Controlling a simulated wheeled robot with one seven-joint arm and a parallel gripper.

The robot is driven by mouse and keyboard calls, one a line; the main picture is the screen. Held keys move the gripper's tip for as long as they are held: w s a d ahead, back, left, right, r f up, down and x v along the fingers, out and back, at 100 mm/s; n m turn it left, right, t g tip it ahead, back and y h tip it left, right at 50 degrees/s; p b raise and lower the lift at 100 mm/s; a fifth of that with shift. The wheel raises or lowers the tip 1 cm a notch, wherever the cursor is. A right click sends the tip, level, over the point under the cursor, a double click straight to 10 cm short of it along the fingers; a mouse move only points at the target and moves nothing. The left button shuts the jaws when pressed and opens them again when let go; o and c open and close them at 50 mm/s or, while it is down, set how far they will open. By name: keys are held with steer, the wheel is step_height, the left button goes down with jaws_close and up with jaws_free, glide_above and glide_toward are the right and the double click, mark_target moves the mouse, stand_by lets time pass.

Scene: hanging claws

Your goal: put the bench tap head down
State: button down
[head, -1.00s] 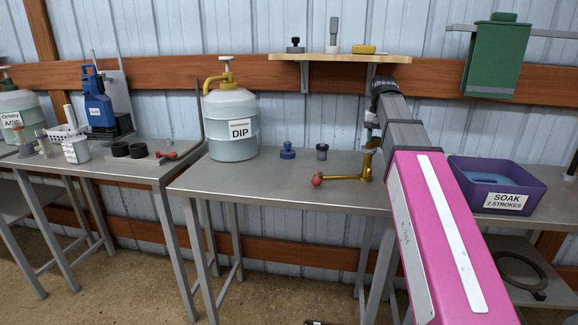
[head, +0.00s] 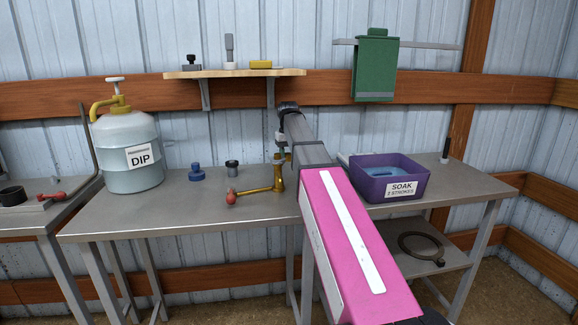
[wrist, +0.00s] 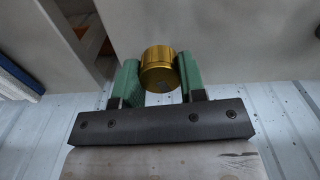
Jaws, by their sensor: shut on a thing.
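The bench tap head, a brass piece (head: 278,180) with a long lever ending in a red knob (head: 231,198), shows in the head view at the middle of the grey bench (head: 150,215). My gripper (head: 284,157) is at its top end, shut on it. In the wrist view the brass round end (wrist: 158,70) sits between the two green fingers of my gripper (wrist: 160,82). The lever points left. I cannot tell whether the underside of the tap head touches the bench top. My arm hides the bench to its right.
On the bench stand a DIP jug (head: 128,150), a blue fitting (head: 197,173), a dark small cup (head: 232,168) and a purple SOAK tub (head: 372,190). A wooden shelf (head: 235,73) hangs above. The bench front left of the lever is clear.

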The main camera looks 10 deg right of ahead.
mark_target(290, 171)
steer(key=shift+w+d+f, duration=0.3)
steer(key=shift+w+d, duration=0.05)
steer(key=shift+d, duration=0.05)
steer(key=shift+f, duration=2)
steer(key=c, duration=0.7)
jaws_free()
steer(key=shift+f, duration=0.1)
step_height(290, 171, up, 12)
steer(key=shift+f, duration=0.2)
steer(key=shift+r, duration=0.35)
steer(key=shift+s, duration=0.15)
